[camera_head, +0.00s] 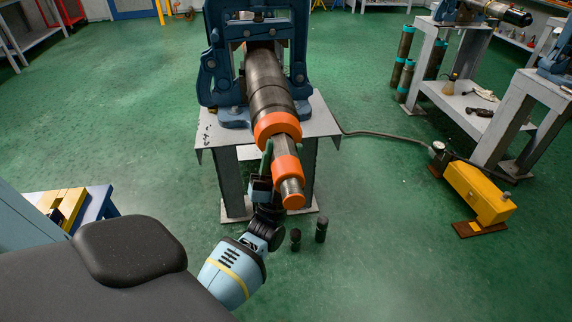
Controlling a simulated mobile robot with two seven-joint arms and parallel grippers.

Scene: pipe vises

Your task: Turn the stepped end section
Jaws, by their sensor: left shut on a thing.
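A grey steel pipe (271,92) is clamped in a blue vise (222,75) on a grey metal stand and points toward me, sloping down in the picture. My left gripper (283,150) reaches up from below and is shut on the stepped end section, around the neck between the orange collar and band. Its fingers are partly hidden behind the pipe. My right gripper is not in view.
Two short dark cylinders (321,230) stand on the green floor below the pipe. A yellow hydraulic pump (478,192) with a hose is at the right. More benches and vises stand behind it. A yellow and blue item (66,206) is at the left. Open floor lies between.

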